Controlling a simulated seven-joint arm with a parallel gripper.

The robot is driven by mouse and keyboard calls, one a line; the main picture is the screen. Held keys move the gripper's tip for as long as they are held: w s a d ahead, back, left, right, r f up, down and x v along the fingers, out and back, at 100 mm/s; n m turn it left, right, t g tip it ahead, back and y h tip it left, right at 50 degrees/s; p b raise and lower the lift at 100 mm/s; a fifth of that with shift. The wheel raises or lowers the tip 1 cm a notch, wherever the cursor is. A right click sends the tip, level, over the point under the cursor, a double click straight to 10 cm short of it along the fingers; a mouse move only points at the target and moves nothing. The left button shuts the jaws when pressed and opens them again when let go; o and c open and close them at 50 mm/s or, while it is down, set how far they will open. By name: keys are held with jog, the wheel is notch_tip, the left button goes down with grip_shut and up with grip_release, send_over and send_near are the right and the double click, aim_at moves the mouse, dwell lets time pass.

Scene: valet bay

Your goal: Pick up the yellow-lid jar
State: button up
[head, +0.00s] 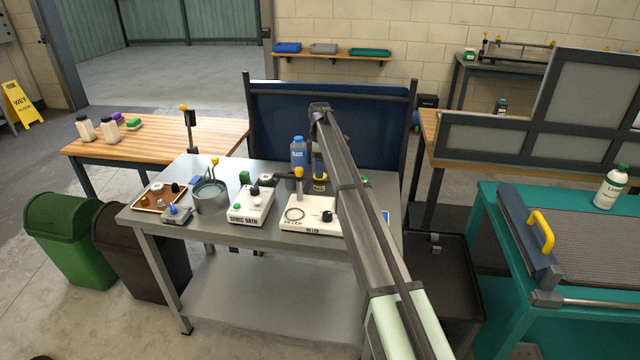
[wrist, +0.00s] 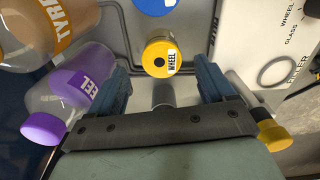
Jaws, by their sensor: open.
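In the head view, a small yellow and dark item (head: 320,184) beside my arm seems to be this jar, partly hidden. My gripper (wrist: 162,68) is open and points down, with one blue finger left of the lid and one right of it. Nothing is held. The lid lies between and slightly beyond the fingertips in the picture; their height relative to it is hard to tell.
A purple-capped bottle (wrist: 70,105) is close by the left finger, with a "TYRE" bottle (wrist: 45,30) behind. A blue lid (wrist: 156,5) is just beyond the jar. The white filler unit (wrist: 265,45) and a yellow-tipped lever (wrist: 273,134) are at right. The metal bench (head: 260,256) carries them.

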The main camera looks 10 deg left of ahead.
aim_at(319, 181)
jog(key=shift+s+a+f, duration=0.1)
jog(key=shift+a+f, duration=0.05)
jog(key=shift+f, duration=3.3)
jog(key=c, duration=1.1)
jog(key=shift+o, duration=0.2)
jog(key=shift+r, duration=0.1)
